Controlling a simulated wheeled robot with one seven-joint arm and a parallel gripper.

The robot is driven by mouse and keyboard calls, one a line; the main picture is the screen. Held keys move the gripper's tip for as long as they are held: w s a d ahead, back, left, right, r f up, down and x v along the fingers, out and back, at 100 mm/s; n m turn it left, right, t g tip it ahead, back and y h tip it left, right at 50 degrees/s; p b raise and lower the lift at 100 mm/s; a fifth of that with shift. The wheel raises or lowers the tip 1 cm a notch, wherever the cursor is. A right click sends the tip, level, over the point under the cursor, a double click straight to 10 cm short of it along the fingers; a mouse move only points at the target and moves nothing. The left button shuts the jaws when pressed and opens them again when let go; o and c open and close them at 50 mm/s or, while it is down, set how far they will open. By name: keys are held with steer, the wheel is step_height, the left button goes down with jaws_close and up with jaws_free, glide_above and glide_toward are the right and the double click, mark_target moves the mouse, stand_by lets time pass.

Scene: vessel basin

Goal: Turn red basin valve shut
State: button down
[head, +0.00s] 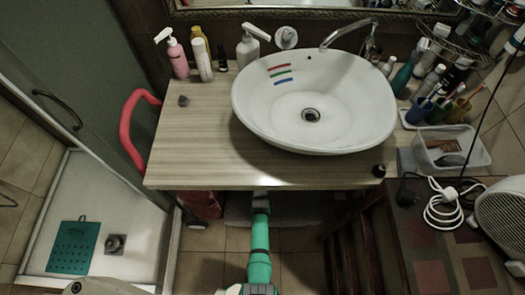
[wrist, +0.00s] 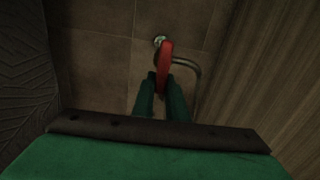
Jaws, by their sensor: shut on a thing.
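The red valve (wrist: 165,58) shows in the wrist view as a narrow red lever, in front of a round metal fitting on the tiled wall. My gripper (wrist: 163,86) has its two green fingers closed on either side of the lever's lower end. The fingers cover part of the lever. In the head view my green arm reaches under the counter, and the countertop hides the fingertips and the valve. The white basin (head: 345,130) sits on top of the wooden counter (head: 190,140).
A curved metal pipe (wrist: 194,72) runs right beside the valve. A wooden panel (wrist: 275,85) stands close on the right, and a dark textured surface (wrist: 25,70) on the left. In the head view a dark slatted piece (head: 345,245) stands right of my arm.

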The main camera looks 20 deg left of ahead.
steer(key=shift+s+f+m, duration=0.2)
steer(key=shift+m, duration=0.1)
steer(key=c, duration=1.8)
jaws_free()
steer(key=shift+o, duration=0.2)
steer(key=shift+w, duration=0.1)
steer(key=v, duration=1.1)
steer(key=shift+w+r, duration=0.1)
steer(key=shift+w, duration=0.05)
